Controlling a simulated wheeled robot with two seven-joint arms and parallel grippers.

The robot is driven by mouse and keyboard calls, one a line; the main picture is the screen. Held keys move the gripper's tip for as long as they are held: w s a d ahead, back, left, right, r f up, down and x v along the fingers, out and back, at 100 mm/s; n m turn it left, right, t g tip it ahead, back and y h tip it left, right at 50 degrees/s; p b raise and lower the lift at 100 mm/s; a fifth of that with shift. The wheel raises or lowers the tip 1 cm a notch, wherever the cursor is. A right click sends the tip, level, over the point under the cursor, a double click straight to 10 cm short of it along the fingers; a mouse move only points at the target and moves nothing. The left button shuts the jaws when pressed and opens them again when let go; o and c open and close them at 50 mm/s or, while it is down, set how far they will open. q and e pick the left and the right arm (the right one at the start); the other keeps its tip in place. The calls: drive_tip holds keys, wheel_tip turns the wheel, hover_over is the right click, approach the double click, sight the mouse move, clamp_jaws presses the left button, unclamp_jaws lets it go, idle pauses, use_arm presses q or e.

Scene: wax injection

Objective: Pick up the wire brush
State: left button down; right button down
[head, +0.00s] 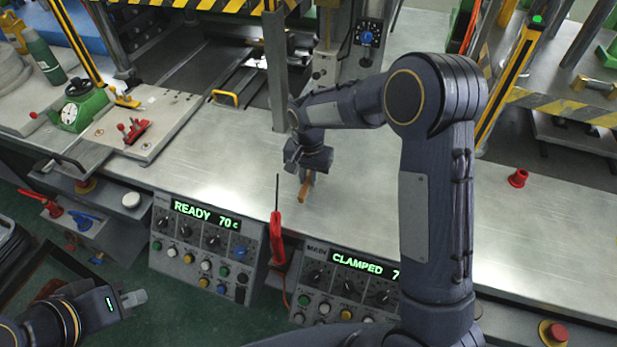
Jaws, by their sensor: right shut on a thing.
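The wire brush (305,191) shows as a short brown wooden handle over the metal table top, near its front edge. Its upper end runs into my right gripper (307,172), which is shut on it and points down. The gripper hides the rest of the brush, bristles included. I cannot tell whether the brush still touches the table. My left gripper (134,298) is at the lower left, in front of the bench and far from the brush. Its fingers are too small and end-on to tell open from shut.
A red-handled tool (277,235) stands upright close left of the brush, between the READY control panel (205,245) and the CLAMPED control panel (345,285). A post (277,85) rises behind my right gripper. A red cup-like piece (517,178) sits right. The table between is clear.

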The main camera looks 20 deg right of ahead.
sight(308, 180)
wheel_tip(308, 180, up, 3)
drive_tip(key=shift+r, duration=0.1)
drive_tip(key=s+a+r+b, duration=0.2)
drive_tip(key=s+a+r, duration=0.2)
drive_tip(key=s+r, duration=0.5)
drive_tip(key=s, duration=0.4)
drive_tip(key=shift+s+r+b, duration=0.2)
drive_tip(key=shift+s+b, duration=0.05)
drive_tip(key=shift+b, duration=0.15)
drive_tip(key=c, duration=2)
unclamp_jaws()
clamp_jaws()
drive_tip(key=shift+d+f, duration=0.1)
drive_tip(key=shift+f, duration=0.05)
